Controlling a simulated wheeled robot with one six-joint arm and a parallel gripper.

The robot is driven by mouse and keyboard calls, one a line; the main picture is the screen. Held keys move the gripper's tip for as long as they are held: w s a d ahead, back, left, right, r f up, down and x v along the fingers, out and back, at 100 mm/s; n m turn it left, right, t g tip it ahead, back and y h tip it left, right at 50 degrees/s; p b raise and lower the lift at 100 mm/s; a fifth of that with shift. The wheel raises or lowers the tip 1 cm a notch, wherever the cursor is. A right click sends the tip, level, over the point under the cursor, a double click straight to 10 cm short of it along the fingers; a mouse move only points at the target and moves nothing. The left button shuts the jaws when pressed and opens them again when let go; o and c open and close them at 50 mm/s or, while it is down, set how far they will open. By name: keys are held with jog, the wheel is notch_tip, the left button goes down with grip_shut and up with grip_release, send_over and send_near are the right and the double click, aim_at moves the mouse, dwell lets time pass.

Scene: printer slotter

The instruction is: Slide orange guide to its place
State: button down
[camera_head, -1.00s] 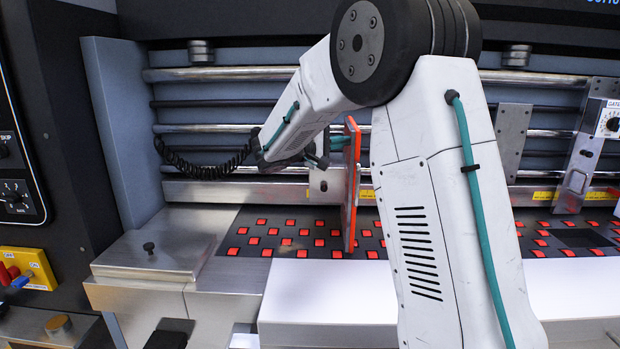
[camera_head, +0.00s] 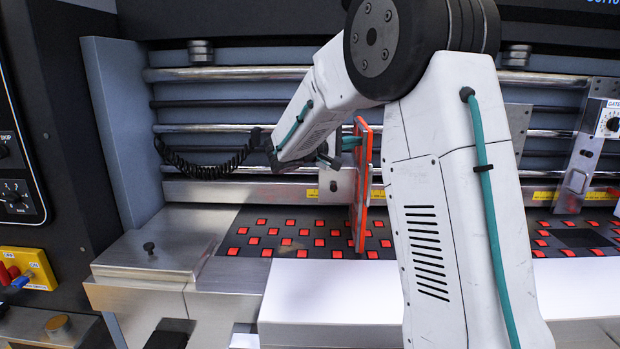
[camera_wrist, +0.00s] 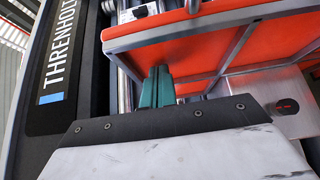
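The orange guide (camera_head: 363,190) is an upright, narrow orange plate with a grey edge, standing over the dark bed in the middle of the head view. Its orange faces (camera_wrist: 190,42) fill the upper part of the wrist view. My gripper (camera_head: 350,143) is at the left side of the guide's upper part, with its teal fingers at or against it. In the wrist view the teal fingers (camera_wrist: 157,88) stand close together and look shut, reaching up to the guide's edge. Exact contact is hard to tell. My arm hides the area just right of the guide.
Horizontal rails (camera_head: 225,74) run behind the guide. A silver bracket with a dial (camera_head: 583,150) stands at the right. The dark bed (camera_head: 228,250) carries red squares, with white sheets (camera_head: 330,290) in front. A black coiled cable (camera_head: 205,168) hangs at the left.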

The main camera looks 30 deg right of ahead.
aim_at(365, 167)
jog(key=shift+s+d, duration=0.7)
jog(key=shift+d, duration=0.35)
jog(key=shift+s+d, duration=0.7)
jog(key=shift+d, duration=0.3)
jog(key=shift+w+a, duration=0.5)
jog(key=shift+a, duration=0.25)
jog(key=shift+w+a, duration=0.5)
jog(key=shift+a, duration=0.25)
jog(key=s+f+y, duration=0.1)
jog(key=f, duration=0.1)
jog(key=s+f+g, duration=0.1)
jog(key=s+a+f+n+y, duration=0.1)
jog(key=s+f, duration=0.1)
jog(key=shift+f+g+y, duration=0.3)
jog(key=shift+f, duration=0.05)
jog(key=s+a+f+t+y, duration=0.1)
jog(key=s+a+f+y, duration=0.1)
jog(key=s+a+y, duration=0.5)
jog(key=s+a+f+m+t+y, duration=0.1)
jog(key=s+a+y, duration=0.7)
jog(key=s+a, duration=1.1)
jog(key=shift+s+a+f+t, duration=0.45)
jog(key=shift+s+f, duration=0.75)
jog(key=shift+s, duration=1.15)
